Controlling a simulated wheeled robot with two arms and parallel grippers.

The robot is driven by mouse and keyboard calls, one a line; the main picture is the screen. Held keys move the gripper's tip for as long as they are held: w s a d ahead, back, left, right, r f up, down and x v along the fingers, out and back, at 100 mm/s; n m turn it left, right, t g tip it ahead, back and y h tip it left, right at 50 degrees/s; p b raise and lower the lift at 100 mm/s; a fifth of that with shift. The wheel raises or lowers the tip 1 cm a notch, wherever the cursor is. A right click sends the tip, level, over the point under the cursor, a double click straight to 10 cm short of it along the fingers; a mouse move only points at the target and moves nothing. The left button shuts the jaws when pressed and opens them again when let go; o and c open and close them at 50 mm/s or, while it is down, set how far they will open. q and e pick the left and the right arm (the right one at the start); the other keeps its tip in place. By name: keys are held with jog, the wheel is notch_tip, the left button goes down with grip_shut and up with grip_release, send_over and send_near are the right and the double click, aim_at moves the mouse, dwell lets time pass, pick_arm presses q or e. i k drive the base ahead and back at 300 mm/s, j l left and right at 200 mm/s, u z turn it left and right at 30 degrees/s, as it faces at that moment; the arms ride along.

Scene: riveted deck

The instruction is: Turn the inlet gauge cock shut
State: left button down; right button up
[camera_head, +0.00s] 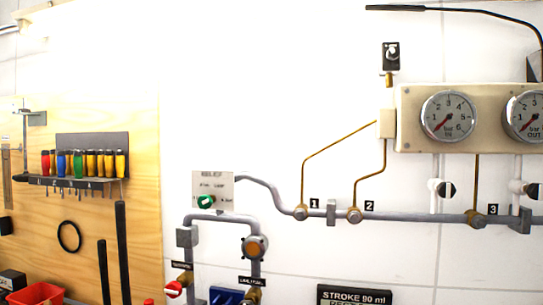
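The inlet gauge (449,115) is a round white dial on a cream panel, its red needle pointing to the lower left. A white pipe drops from below it to the grey horizontal pipe. A small black-and-white cock (441,188) sits on this white pipe, under the inlet gauge. It looks like the inlet gauge cock; I cannot read its handle angle for sure. A similar cock (525,188) sits on the white pipe below the outlet gauge (525,115), which is cut by the right edge. Neither gripper is in view.
A relief plate (212,190) with a green knob is left of centre. A red knob (174,289) and a blue part (226,296) are low down. A wooden tool board (90,140) with screwdrivers fills the left. A stroke sign (354,295) is at the bottom.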

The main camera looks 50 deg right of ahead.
aim_at(447, 191)
jog(key=z, duration=2.8)
